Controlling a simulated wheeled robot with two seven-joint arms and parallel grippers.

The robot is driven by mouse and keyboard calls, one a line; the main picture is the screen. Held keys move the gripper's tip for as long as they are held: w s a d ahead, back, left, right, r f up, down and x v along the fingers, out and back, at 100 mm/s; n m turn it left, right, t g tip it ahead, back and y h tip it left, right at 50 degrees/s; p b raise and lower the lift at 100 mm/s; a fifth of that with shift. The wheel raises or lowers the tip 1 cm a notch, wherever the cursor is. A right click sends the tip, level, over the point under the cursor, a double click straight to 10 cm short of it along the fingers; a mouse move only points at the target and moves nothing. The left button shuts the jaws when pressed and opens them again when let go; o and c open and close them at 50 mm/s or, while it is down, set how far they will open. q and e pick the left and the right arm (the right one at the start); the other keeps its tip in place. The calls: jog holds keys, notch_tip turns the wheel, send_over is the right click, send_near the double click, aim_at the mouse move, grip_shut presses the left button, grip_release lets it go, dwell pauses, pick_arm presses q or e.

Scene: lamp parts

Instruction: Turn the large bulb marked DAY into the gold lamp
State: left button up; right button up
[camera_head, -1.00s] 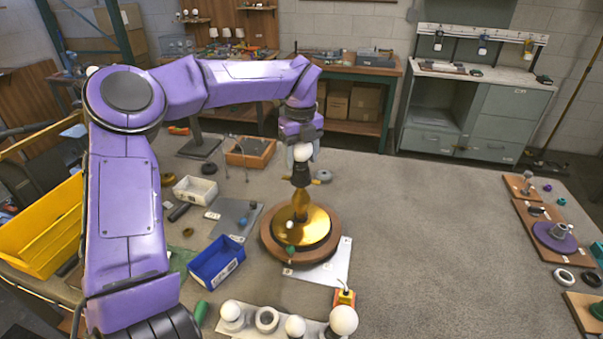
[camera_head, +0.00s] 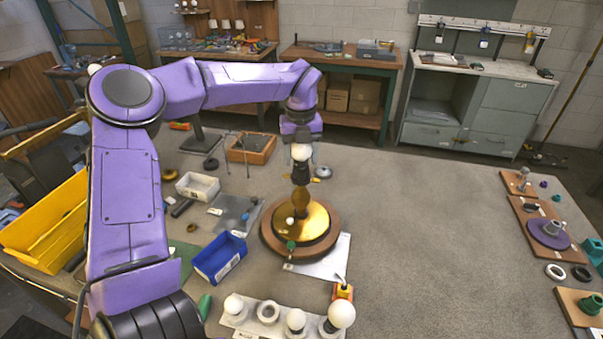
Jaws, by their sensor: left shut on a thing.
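The gold lamp (camera_head: 314,222) stands upright on a round wooden board on the table, with a dark socket (camera_head: 300,173) at its top. My left gripper (camera_head: 301,145) points down directly above the lamp. It is shut on a white bulb (camera_head: 302,152), whose lower end is at the socket. I cannot tell how far the bulb sits in it, and no marking on it is readable. The gripper's fingers partly hide the bulb. My right gripper is not in view.
A bulb rack (camera_head: 268,315) with several white bulbs stands at the front. A blue bin (camera_head: 219,259), a white tray (camera_head: 198,187) and a yellow bin (camera_head: 45,232) lie left of the lamp. Boards with parts (camera_head: 541,232) are at the right edge. The table right of the lamp is clear.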

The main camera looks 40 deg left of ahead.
pick_arm(q)
jog(key=shift+m+p, duration=2.1)
jog(key=shift+m, duration=0.4)
jog(key=shift+f+m, duration=0.15)
jog(key=shift+m, duration=0.15)
jog(key=shift+m+p, duration=0.7)
jog(key=shift+p, duration=0.2)
jog(key=shift+m, duration=2.8)
